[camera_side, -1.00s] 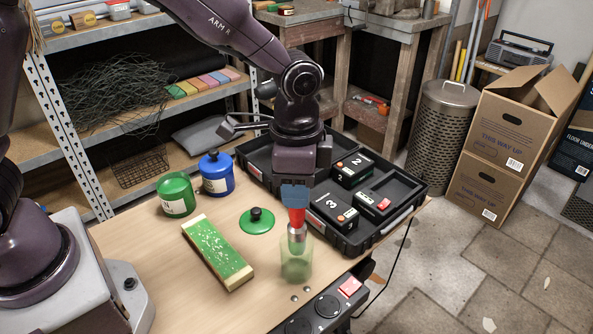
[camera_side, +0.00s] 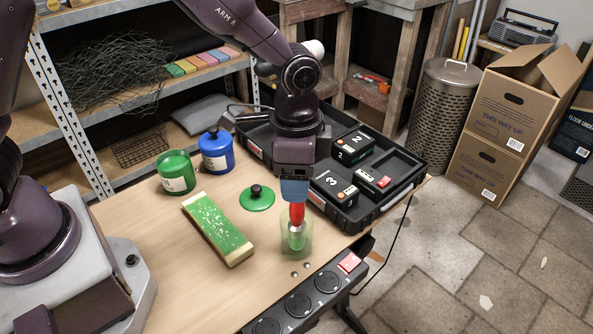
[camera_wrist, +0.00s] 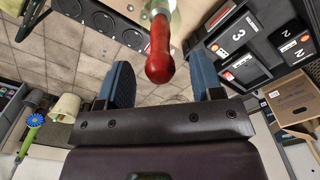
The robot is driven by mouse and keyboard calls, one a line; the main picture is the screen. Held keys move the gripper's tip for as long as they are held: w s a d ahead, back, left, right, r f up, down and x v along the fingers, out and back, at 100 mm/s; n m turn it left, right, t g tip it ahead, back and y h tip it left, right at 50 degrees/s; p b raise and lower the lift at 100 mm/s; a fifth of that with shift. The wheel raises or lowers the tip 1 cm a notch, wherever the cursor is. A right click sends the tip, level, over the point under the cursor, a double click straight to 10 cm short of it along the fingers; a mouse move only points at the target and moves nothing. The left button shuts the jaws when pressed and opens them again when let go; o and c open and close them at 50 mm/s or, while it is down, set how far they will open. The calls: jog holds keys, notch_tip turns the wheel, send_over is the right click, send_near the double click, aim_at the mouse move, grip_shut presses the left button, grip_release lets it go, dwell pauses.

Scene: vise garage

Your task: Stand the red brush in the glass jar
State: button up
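The red brush (camera_side: 297,212) stands bristle end down inside the glass jar (camera_side: 309,241), roughly upright, its red handle sticking out above the rim. The clear greenish jar is near the table's front edge. My gripper (camera_side: 295,198) points down directly over the brush. In the wrist view, the red handle (camera_wrist: 160,62) lies between the two blue fingers of my gripper (camera_wrist: 160,84), with a visible gap on each side. The fingers are apart and hold nothing. The lower part of the brush shows only dimly through the jar wall.
A green-topped block (camera_side: 219,229) and a green lid (camera_side: 257,200) lie left of the jar. Green (camera_side: 176,173) and blue (camera_side: 216,151) pots stand behind. A black tray (camera_side: 388,209) with battery packs is at right. A power strip (camera_side: 300,303) runs along the front edge.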

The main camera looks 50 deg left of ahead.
notch_tip(320, 180, up, 13)
dwell(0.6)
dwell(0.7)
jog(key=s+a+r+n+t, duration=0.2)
jog(key=s+a+n, duration=0.2)
jog(key=s+a, duration=0.3)
jog(key=s+a+r+n+t, duration=0.3)
jog(key=s+a+n, duration=0.2)
jog(key=s, duration=0.4)
jog(key=shift+s+a+r+t, duration=0.15)
jog(key=shift+s+a+t, duration=0.15)
jog(key=shift+a, duration=0.6)
